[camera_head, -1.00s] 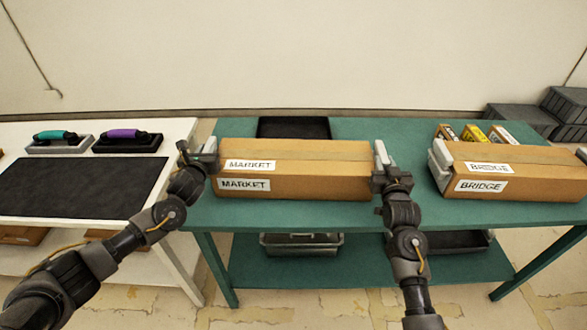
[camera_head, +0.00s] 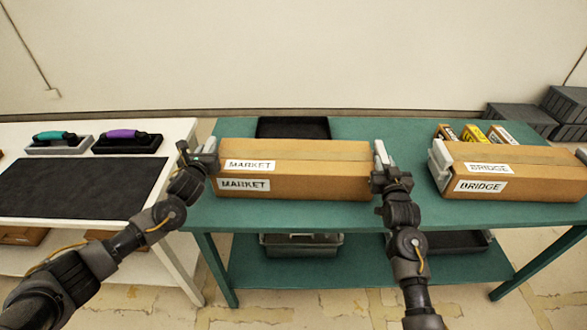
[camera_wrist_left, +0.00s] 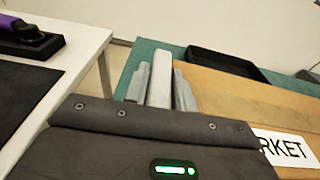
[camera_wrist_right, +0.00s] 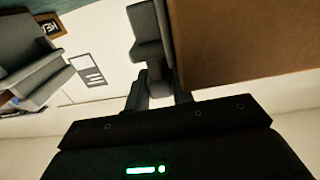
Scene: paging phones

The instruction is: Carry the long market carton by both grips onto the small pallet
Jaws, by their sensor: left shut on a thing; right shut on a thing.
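The long brown market carton (camera_head: 310,180), with two white MARKET labels, is at the left end of the green table (camera_head: 300,215). It looks level; I cannot tell whether it touches the tabletop. My left gripper (camera_head: 203,155) is shut on the pale grip at its left end, and that grip (camera_wrist_left: 160,80) shows between the fingers in the left wrist view. My right gripper (camera_head: 382,170) is shut on the grip at its right end. In the right wrist view the carton (camera_wrist_right: 240,45) fills the upper right. I cannot clearly make out a small pallet.
A black tray (camera_head: 293,127) lies behind the market carton. The bridge carton (camera_head: 520,170) stands to the right, with small boxes (camera_head: 473,134) behind it. A white table at left holds a black mat (camera_head: 80,187) and two handled blocks. Table space between the cartons is narrow.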

